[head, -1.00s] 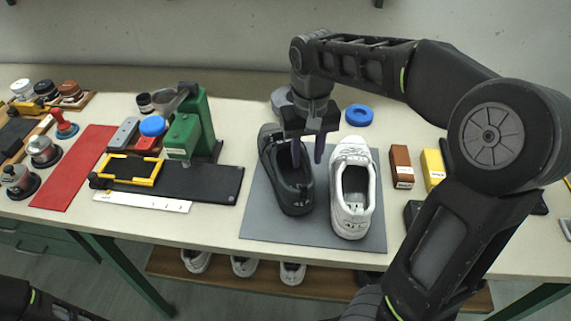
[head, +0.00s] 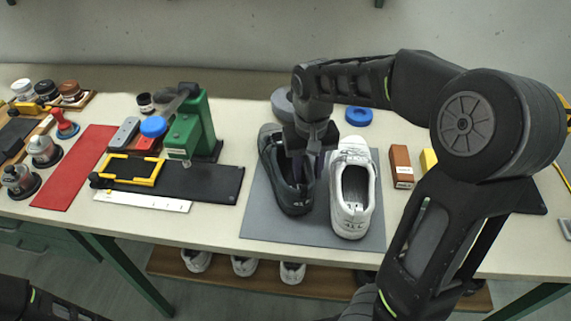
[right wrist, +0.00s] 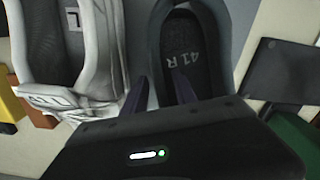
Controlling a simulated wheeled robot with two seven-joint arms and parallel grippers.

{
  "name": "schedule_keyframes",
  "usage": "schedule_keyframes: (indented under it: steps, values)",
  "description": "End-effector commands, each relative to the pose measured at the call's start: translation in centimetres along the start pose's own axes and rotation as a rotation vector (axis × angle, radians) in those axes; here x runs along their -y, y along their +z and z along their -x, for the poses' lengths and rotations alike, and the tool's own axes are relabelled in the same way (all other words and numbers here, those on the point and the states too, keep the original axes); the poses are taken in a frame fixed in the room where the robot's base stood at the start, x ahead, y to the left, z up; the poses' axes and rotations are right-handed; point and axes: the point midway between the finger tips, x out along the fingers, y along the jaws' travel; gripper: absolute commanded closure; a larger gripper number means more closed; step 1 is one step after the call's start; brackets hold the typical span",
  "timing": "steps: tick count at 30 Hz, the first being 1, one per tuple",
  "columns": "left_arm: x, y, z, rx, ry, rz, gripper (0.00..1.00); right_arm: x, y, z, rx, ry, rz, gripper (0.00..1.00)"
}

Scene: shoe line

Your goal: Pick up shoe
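A black shoe (head: 296,203) and a white shoe (head: 351,222) stand side by side on a grey mat (head: 259,222). My right gripper (head: 309,172) is open and low over the black shoe's right side. In the right wrist view its fingers (right wrist: 161,90) point down, one over the shoe's opening and one on the side toward the white shoe (right wrist: 117,50). The black shoe's (right wrist: 158,35) side wall lies between them. The insole is marked "41 R". Finger contact cannot be told. My left gripper is out of view; part of that arm shows at bottom left.
A green press (head: 190,128) and a black plate (head: 215,182) stand left of the mat. A brown block (head: 401,166) and a yellow block (head: 429,160) are on the right. A blue ring (head: 359,115) lies behind. Several white shoes (head: 244,266) are on a shelf below.

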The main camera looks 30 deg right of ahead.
Motion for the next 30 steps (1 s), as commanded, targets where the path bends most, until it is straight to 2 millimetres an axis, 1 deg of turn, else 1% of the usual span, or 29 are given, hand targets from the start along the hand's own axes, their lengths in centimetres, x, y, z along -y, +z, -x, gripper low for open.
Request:
schedule_keyframes:
  steps: [2, 12, 14, 30]
  values:
    - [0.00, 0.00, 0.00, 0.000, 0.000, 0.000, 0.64, 0.00, 0.00, 0.01, 0.000, 0.000, 0.000, 0.68]
    - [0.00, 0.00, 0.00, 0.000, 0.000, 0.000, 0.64, 0.00, 0.00, 0.01, 0.000, 0.000, 0.000, 0.96]
    - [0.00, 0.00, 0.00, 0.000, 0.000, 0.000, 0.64, 0.00, 0.00, 0.01, 0.000, 0.000, 0.000, 1.00]
    - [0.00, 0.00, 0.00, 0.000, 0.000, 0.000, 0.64, 0.01, 0.00, 0.01, 0.000, 0.000, 0.000, 1.00]
